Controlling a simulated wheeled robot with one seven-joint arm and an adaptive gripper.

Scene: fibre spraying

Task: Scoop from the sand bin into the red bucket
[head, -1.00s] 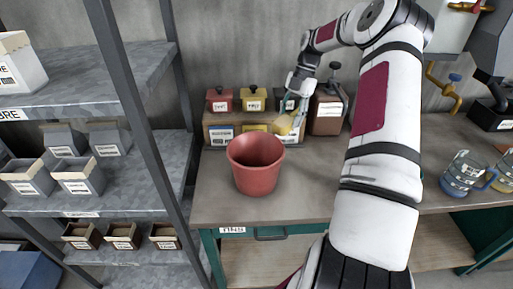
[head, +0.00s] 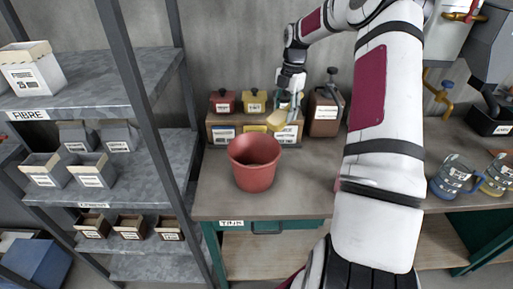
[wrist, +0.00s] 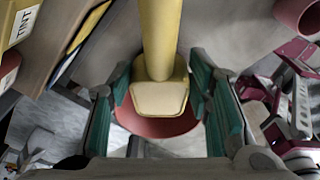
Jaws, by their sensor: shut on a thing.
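My gripper (head: 288,98) is shut on a yellow scoop (head: 277,120), in the air behind and right of the red bucket. In the wrist view the scoop (wrist: 160,45) lies between the green-padded fingers of my gripper (wrist: 162,80). Whether it holds sand cannot be seen. The red bucket (head: 254,172) stands upright on the bench, open at the top; its floor is shaded. A red rounded shape shows beyond the scoop in the wrist view. Lidded bins stand behind, a red one (head: 222,103) and a yellow one (head: 255,103); I cannot read which holds sand.
The bench (head: 222,202) is clear beside the bucket. A brown canister (head: 324,115) stands at the back. Mugs (head: 452,178) are at the right. A grey shelf rack (head: 150,80) with several small boxes stands close on the left. My arm hides part of the bench.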

